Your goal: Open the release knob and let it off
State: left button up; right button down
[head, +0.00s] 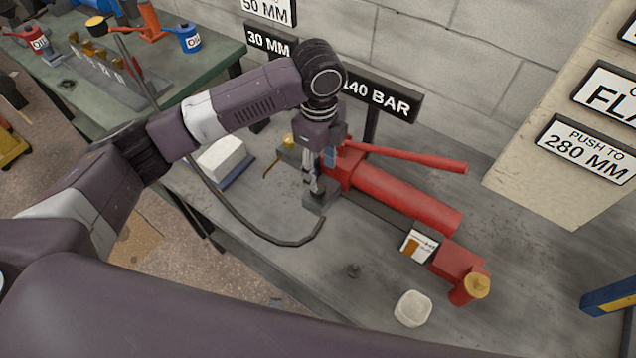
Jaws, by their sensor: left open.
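A red hand pump (405,194) lies on the grey bench, with a long red lever (410,157) above its body. My left gripper (316,188) is open and points down at the pump's left end, over a small dark block (320,203). The release knob cannot be picked out; the gripper and wrist cover much of that end. I cannot tell whether the fingers touch anything. A yellow-topped red fitting (475,287) stands at the pump's right end. My right gripper is not in view.
A black hose (250,232) curves across the bench (300,275). A small dark piece (354,270) and a white dish (412,308) lie in front of the pump. A "140 BAR" sign (382,98) stands behind. A white block (221,157) sits left.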

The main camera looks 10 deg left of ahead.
aim_at(318, 192)
pick_arm(q)
jog(key=shift+w+a+r, duration=0.15)
jog(key=shift+a+r, duration=0.05)
jog(key=shift+a, duration=0.1)
jog(key=shift+a+f, duration=0.1)
jog(key=shift+f, duration=0.05)
notch_tip(318, 192, down, 7)
jog(key=shift+f+p, duration=0.15)
jog(key=shift+p, duration=0.25)
